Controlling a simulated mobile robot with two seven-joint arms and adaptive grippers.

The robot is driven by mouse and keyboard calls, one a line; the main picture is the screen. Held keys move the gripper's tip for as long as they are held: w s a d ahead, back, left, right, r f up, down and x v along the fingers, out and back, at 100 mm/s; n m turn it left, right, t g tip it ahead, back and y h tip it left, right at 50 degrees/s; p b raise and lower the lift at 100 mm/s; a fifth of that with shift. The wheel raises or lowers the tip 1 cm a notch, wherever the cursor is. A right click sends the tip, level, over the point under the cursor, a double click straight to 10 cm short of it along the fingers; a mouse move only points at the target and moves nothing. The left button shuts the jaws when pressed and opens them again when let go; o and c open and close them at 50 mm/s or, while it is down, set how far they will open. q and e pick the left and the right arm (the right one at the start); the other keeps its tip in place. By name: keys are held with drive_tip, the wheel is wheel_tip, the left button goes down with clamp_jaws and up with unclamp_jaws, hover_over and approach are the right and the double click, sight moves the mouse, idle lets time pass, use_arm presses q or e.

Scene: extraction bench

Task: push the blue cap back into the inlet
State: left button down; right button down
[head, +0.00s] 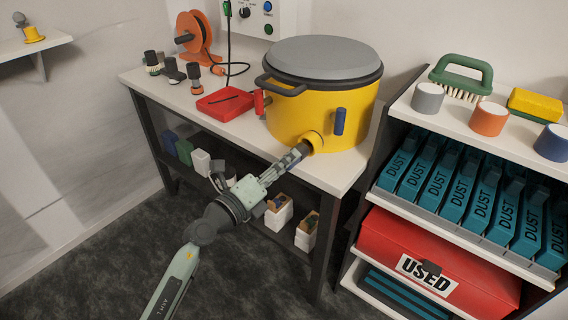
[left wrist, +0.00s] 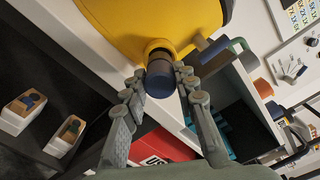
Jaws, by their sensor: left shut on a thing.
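The yellow drum (head: 290,118) with a grey lid stands on the white bench. Its inlet is a short yellow collar (head: 314,138) low on the front; it also shows in the left wrist view (left wrist: 158,46). The blue cap (left wrist: 160,80) with a dark band is at the inlet's mouth, its blue end facing the wrist camera. I cannot tell how deep it sits. My left gripper (head: 301,150) reaches up to the inlet, its fingertips closed on either side of the cap, which they mostly hide in the head view. My right gripper is not in view.
A blue latch (head: 340,121) sits right of the inlet and a red one (head: 259,102) to the left. A red case (head: 225,102) lies on the bench (head: 341,170). A shelf (head: 404,108) with teal dust boxes (head: 480,203) stands close on the right.

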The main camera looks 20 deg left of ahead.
use_arm(q)
drive_tip(key=shift+x, duration=1.8)
drive_tip(key=c, duration=1.1)
unclamp_jaws()
drive_tip(key=v, duration=1.2)
drive_tip(key=shift+r, duration=0.1)
